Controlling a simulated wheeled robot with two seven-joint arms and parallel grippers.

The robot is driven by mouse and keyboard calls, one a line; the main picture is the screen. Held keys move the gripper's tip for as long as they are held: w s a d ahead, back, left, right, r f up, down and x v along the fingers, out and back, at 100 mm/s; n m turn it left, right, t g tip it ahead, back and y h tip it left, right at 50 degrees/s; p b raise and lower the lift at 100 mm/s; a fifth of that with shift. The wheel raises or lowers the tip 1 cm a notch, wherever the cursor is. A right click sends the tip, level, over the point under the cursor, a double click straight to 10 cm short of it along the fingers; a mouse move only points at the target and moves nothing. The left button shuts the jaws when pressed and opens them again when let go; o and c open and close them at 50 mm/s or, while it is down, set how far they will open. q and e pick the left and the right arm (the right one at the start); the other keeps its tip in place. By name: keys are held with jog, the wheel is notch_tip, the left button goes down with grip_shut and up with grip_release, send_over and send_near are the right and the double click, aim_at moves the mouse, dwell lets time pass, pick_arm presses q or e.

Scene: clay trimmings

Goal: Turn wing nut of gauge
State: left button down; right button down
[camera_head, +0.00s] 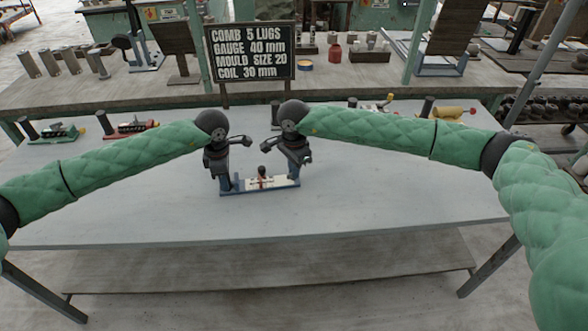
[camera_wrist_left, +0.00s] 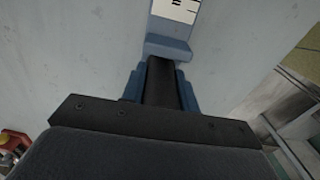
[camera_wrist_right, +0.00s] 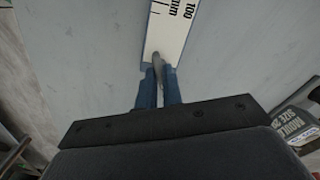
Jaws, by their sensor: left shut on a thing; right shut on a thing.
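The gauge (camera_head: 258,190) lies on the grey table, a blue base with a white scale and a small red and black piece (camera_head: 262,172) standing mid-length. My left gripper (camera_head: 225,184) is at its left end, shut on a dark handle (camera_wrist_left: 162,82) beside the blue end block in the left wrist view. My right gripper (camera_head: 297,176) is at its right end. In the right wrist view its blue fingertips (camera_wrist_right: 158,88) are shut on a narrow grey piece (camera_wrist_right: 157,62), apparently the wing nut, beside the scale's "100 mm" end. The fingers hide most of it.
Similar gauges, green (camera_head: 60,133), red (camera_head: 130,128) and yellow (camera_head: 452,112), lie along the table's back edge. A black sign (camera_head: 250,52) stands behind, reading "COMB 5 LUGS, GAUGE 40 mm, MOULD SIZE 20, COIL 30 mm". The table (camera_head: 300,222) is clear in front of the gauge.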

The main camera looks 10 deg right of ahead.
jog(key=shift+n, duration=0.8)
jog(key=c, duration=1.5)
grip_release()
jog(key=shift+c, duration=0.2)
jog(key=shift+r, duration=0.1)
notch_tip(320, 180, up, 12)
